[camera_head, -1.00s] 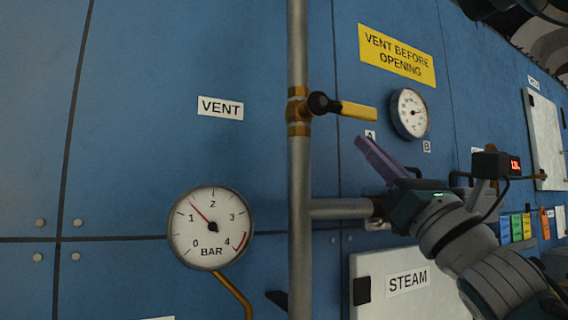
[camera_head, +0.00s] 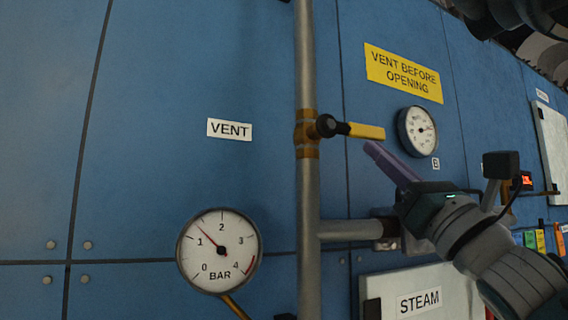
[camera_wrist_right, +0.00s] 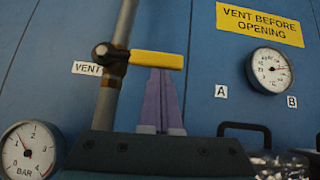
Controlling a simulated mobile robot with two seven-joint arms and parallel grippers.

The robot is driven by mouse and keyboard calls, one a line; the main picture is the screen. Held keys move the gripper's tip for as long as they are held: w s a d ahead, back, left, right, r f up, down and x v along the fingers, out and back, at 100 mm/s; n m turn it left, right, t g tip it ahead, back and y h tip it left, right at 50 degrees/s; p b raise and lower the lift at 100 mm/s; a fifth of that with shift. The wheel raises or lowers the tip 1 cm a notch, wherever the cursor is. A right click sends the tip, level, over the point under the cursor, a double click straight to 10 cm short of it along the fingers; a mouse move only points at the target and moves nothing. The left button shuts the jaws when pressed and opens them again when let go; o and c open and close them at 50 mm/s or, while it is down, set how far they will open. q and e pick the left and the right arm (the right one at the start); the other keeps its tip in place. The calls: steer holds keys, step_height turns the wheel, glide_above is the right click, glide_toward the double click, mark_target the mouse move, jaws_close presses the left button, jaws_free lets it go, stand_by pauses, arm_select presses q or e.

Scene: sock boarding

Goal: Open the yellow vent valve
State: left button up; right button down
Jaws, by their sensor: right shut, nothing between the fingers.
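The vent valve has a yellow lever (camera_head: 366,131) with a black hub (camera_head: 326,126) and a brass body (camera_head: 306,140) on a vertical grey pipe (camera_head: 308,200). The lever points right, across the pipe. My right gripper (camera_head: 370,148) has purple fingers, shut and empty, with the tips just below the lever's outer end in the head view. In the right wrist view the fingers (camera_wrist_right: 160,100) reach up to the yellow lever (camera_wrist_right: 157,60), their tips behind or at its lower edge; I cannot tell if they touch. My left gripper is not seen.
A pressure gauge (camera_head: 218,250) reads a little above 1 bar. A smaller dial (camera_head: 417,131) sits right of the lever, under the yellow "VENT BEFORE OPENING" sign (camera_head: 403,72). A "VENT" label (camera_head: 229,128) is left of the pipe. A side pipe (camera_head: 348,230) branches right below.

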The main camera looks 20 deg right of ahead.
steer(key=shift+r+n+y, duration=0.1)
steer(key=shift+n+y, duration=0.3)
steer(key=shift+n, duration=0.1)
steer(key=n+y+b, duration=0.1)
steer(key=n+y, duration=0.1)
steer(key=r+n+g+y, duration=0.1)
steer(key=n+y, duration=0.1)
steer(key=r+n+g+y+b, duration=0.1)
steer(key=n, duration=0.1)
steer(key=shift+d+n+y+b, duration=0.3)
steer(key=shift+d+y, duration=0.05)
steer(key=shift+y, duration=0.05)
steer(key=a+r+n+g+y+p, duration=0.1)
steer(key=a+r+n+g+p, duration=0.1)
steer(key=n+g, duration=0.4)
steer(key=a+r+n+g+y+p, duration=0.2)
steer(key=r+n+g+p, duration=0.2)
steer(key=r+n+g, duration=0.3)
steer(key=n, duration=0.5)
steer(key=shift+s+a+p, duration=0.2)
steer(key=shift+a+p, duration=0.2)
steer(key=shift+r, duration=0.1)
